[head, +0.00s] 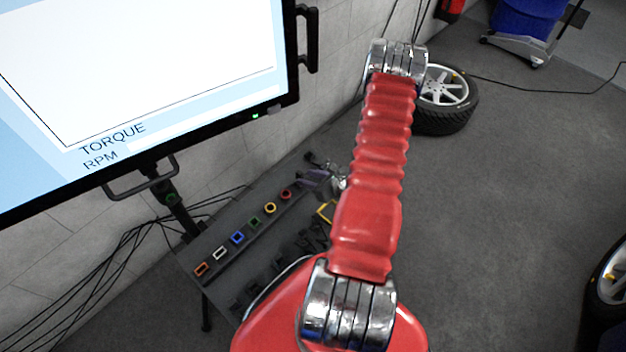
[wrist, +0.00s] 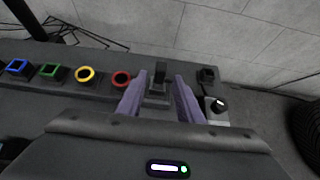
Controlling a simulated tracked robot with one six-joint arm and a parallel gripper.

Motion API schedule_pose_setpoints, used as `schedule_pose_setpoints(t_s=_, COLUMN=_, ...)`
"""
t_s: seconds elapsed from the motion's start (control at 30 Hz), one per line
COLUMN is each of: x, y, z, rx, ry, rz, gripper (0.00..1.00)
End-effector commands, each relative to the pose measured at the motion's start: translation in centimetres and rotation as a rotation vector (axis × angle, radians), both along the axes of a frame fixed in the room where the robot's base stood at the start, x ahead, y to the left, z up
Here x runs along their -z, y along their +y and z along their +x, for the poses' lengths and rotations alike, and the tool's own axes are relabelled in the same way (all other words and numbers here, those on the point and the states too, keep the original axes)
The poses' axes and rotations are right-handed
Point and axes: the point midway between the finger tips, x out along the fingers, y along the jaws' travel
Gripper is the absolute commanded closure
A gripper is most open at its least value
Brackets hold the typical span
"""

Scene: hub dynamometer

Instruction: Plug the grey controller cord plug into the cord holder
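My gripper (wrist: 160,78) shows in the wrist view with two purple fingers spread apart. Between the fingers stands an upright dark grey piece on a wider base (wrist: 158,93), with a gap visible on each side. I cannot tell whether this piece is the grey cord plug, the cord holder, or one in the other. To its right is another small dark block (wrist: 208,75), also not clearly identified. In the head view my gripper (head: 318,180) is partly hidden behind my red arm, at the far end of the bench.
The bench (head: 225,262) carries a row of coloured sockets, with the red one (wrist: 121,79) just left of my gripper. A small box with a black knob (wrist: 217,107) lies to the right. A wall runs behind; a large screen (head: 150,80) hangs over the bench's left side.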

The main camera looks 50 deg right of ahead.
Motion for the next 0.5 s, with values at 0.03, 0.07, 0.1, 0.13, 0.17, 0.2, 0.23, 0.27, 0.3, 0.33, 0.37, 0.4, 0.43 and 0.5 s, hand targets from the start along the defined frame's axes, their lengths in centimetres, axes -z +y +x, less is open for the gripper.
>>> schedule_pose_setpoints(t_s=0.03, x=0.3, y=0.1, z=0.4, rx=-0.001, ry=0.000, rz=0.001, gripper=0.67)
schedule_pose_setpoints(t_s=0.07, x=0.4, y=0.0, z=0.6, rx=-0.001, ry=0.000, rz=0.001, gripper=0.67)
schedule_pose_setpoints(t_s=0.1, x=0.6, y=0.0, z=0.9, rx=0.000, ry=0.000, rz=0.000, gripper=0.67)
schedule_pose_setpoints(t_s=0.13, x=0.8, y=0.1, z=1.1, rx=-0.001, ry=0.000, rz=0.001, gripper=0.67)
schedule_pose_setpoints(t_s=0.17, x=0.9, y=0.1, z=1.3, rx=-0.002, ry=0.000, rz=0.001, gripper=0.67)
schedule_pose_setpoints(t_s=0.2, x=1.1, y=0.1, z=1.6, rx=-0.002, ry=0.000, rz=0.001, gripper=0.67)
schedule_pose_setpoints(t_s=0.23, x=1.2, y=0.1, z=1.8, rx=-0.001, ry=0.000, rz=0.001, gripper=0.67)
schedule_pose_setpoints(t_s=0.27, x=1.3, y=0.1, z=2.0, rx=-0.001, ry=0.000, rz=0.001, gripper=0.67)
schedule_pose_setpoints(t_s=0.3, x=1.5, y=0.0, z=2.2, rx=0.000, ry=0.000, rz=0.000, gripper=0.67)
schedule_pose_setpoints(t_s=0.33, x=1.6, y=0.0, z=2.4, rx=0.000, ry=0.000, rz=0.000, gripper=0.67)
schedule_pose_setpoints(t_s=0.37, x=1.7, y=0.1, z=2.5, rx=0.000, ry=0.001, rz=0.000, gripper=0.67)
schedule_pose_setpoints(t_s=0.4, x=1.8, y=0.1, z=2.7, rx=-0.001, ry=0.001, rz=0.001, gripper=0.67)
schedule_pose_setpoints(t_s=0.43, x=1.9, y=0.1, z=2.8, rx=-0.001, ry=0.001, rz=0.001, gripper=0.67)
schedule_pose_setpoints(t_s=0.5, x=2.0, y=0.1, z=3.0, rx=-0.001, ry=0.001, rz=0.001, gripper=0.67)
